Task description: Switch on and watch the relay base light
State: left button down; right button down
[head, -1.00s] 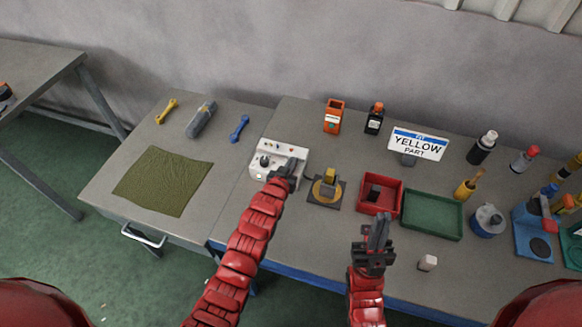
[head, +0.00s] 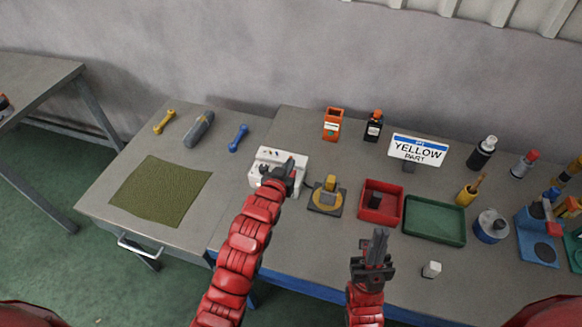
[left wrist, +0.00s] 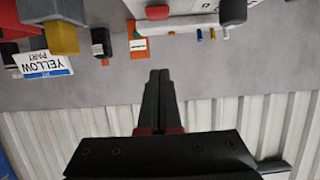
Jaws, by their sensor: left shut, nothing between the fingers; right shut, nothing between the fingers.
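A white control box (head: 298,155) with small knobs and coloured marks stands at the back of the bench. My left gripper (head: 291,162) is shut and empty, over the box's right part, and hides much of its front. I cannot tell whether it touches the box. I cannot make out a lit lamp. My right gripper (head: 379,234) is shut and empty at the front.
A red tray (head: 398,216) and a green tray (head: 436,240) lie to the right. A sign (head: 418,150) reads "YELLOW PART". A small white block (head: 431,270) is near the front edge. Bottles and tools stand at the right. A green cloth (head: 160,190) lies left.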

pick_arm(q)
jog(key=v, duration=0.2)
jog(key=b+v, duration=0.1)
jog(key=v, duration=0.1)
jog(key=b+v, duration=0.1)
jog(key=v, duration=0.1)
jog(key=shift+w+r, duration=0.1)
jog(key=shift+r, duration=0.15)
dwell(0.3)
